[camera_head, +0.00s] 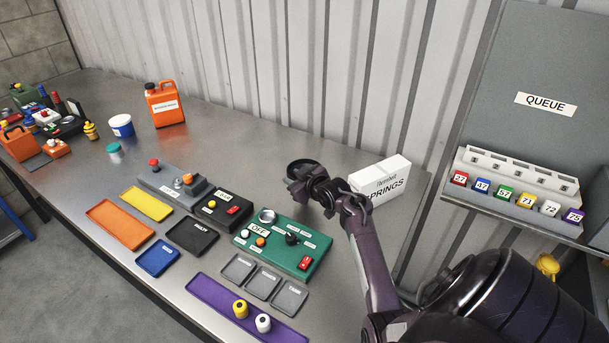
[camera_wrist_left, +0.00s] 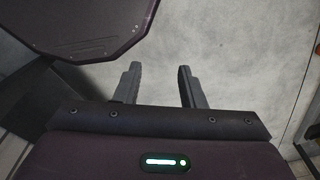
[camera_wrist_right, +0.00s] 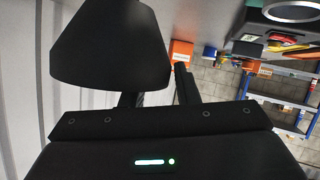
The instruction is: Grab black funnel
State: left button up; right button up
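The black funnel (camera_head: 303,168) is at the back of the bench, left of the white box, its round rim facing up. In the right wrist view the funnel (camera_wrist_right: 110,48) is a dark cone close in front, covering most of one finger. My right gripper (camera_head: 308,188) is at the funnel's near side. Its fingers look apart, one hidden by the cone, the other just beside the rim; whether they touch it cannot be told. My left gripper (camera_wrist_left: 158,72) is open and empty in its wrist view and out of the head view.
A white springs box (camera_head: 380,180) stands right of the funnel. A green control panel (camera_head: 283,247) lies in front, with grey trays (camera_head: 263,283) and a purple tray (camera_head: 210,296) nearer. An orange canister (camera_head: 165,106) stands further left. The corrugated wall (camera_head: 270,70) is close behind.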

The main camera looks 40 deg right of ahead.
jog(key=shift+w, duration=0.15)
jog(key=shift+c, duration=0.6)
grip_shut()
pick_arm(q)
jog(key=shift+s+a, duration=0.1)
jog(key=shift+s, duration=0.75)
jog(key=shift+w, duration=0.25)
